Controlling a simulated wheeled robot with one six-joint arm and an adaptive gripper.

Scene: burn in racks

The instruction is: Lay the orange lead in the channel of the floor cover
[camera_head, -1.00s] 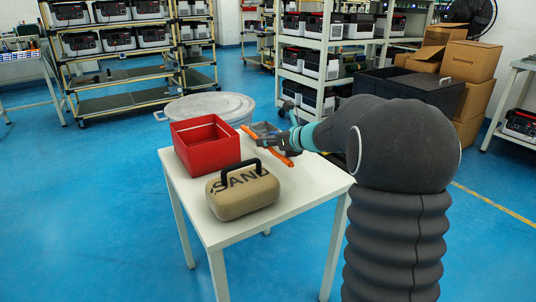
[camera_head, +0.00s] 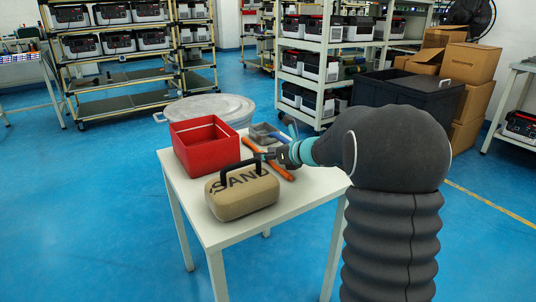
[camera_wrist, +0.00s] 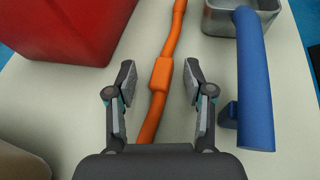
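The orange lead (camera_head: 282,172) lies on the white table, running slantwise beside the sand bag. In the wrist view the lead (camera_wrist: 160,75) runs up the picture, with a thicker orange block between my fingers. My gripper (camera_wrist: 160,76) is open around this block, with a gap on each side. In the head view my gripper (camera_head: 268,155) is low over the lead and hides its middle. I cannot make out a floor cover with a channel in either view.
The white table (camera_head: 230,234) also bears a red open box (camera_head: 200,160), a tan sand bag (camera_head: 240,192) with a black handle, and a grey metal tray (camera_head: 261,132). A blue handle (camera_wrist: 252,80) stands close right of my gripper. The table's front right is clear.

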